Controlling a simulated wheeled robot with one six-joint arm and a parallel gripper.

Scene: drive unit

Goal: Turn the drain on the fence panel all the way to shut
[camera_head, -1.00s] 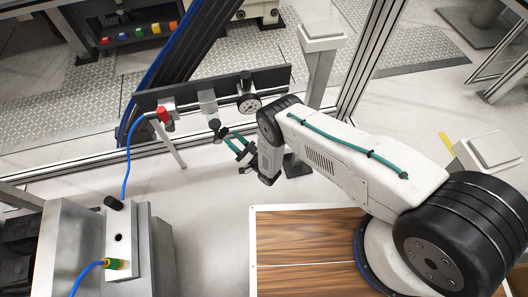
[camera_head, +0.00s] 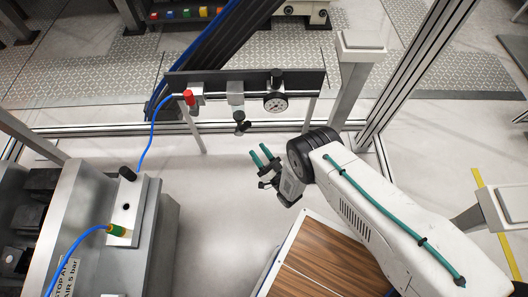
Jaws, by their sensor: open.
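The fence panel (camera_head: 306,84) is a dark bar on posts along the fence. A grey filter unit (camera_head: 235,98) hangs at its middle. The drain (camera_head: 240,127) looks like the small dark knob at the unit's lower end; its turn position is too small to tell. My gripper (camera_head: 261,155) has two green fingers, spread apart and empty. It is below and right of the drain in the picture, with a visible gap, not touching it.
A round gauge (camera_head: 276,104) sits right of the filter unit, and a red-capped valve (camera_head: 189,98) with a blue hose sits left. A grey machine (camera_head: 88,225) stands at the lower left. A post (camera_head: 350,90) rises at right. Floor between is clear.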

